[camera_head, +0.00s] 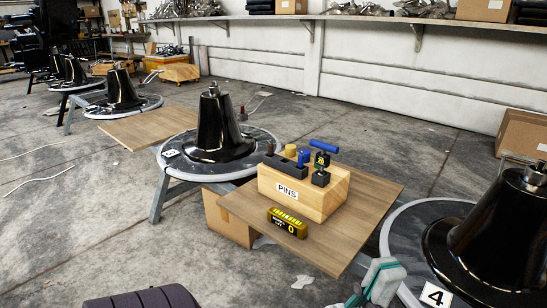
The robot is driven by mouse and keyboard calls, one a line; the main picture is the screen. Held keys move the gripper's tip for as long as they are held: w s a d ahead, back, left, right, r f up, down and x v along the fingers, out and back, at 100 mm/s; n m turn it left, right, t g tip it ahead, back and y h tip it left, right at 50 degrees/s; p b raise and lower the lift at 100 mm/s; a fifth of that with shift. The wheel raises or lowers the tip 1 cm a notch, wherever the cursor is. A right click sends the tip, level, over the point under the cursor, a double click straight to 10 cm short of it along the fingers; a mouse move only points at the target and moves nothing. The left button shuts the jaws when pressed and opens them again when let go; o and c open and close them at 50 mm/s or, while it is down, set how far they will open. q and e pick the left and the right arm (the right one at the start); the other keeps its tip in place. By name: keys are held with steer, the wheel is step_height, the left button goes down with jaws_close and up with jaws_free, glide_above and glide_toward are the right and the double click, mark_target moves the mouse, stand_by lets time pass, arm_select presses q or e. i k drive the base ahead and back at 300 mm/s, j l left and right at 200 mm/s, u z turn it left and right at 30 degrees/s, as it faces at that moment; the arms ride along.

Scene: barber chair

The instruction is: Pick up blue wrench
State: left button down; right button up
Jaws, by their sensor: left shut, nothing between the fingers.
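A wrench-like tool with a bright blue handle (324,145) stands in the wooden block (317,208) labelled PINS. Below the handle is a dark body with a small lit display. The lower end of the tool is hidden in or behind the block's dark fittings. The block stands on a brown wooden board (355,233).
A small yellow and black box (287,222) with a display lies on the board's front part. A black cone on a round base (213,125) stands behind left. Another black cone (490,245) stands close on the right, near a "4" card (436,295). Floor at left is open.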

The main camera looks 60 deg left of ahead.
mark_target(323, 159)
steer(key=u, duration=1.4)
steer(key=i+l+z, duration=0.1)
steer(key=i+z, duration=0.65)
steer(key=i, duration=0.3)
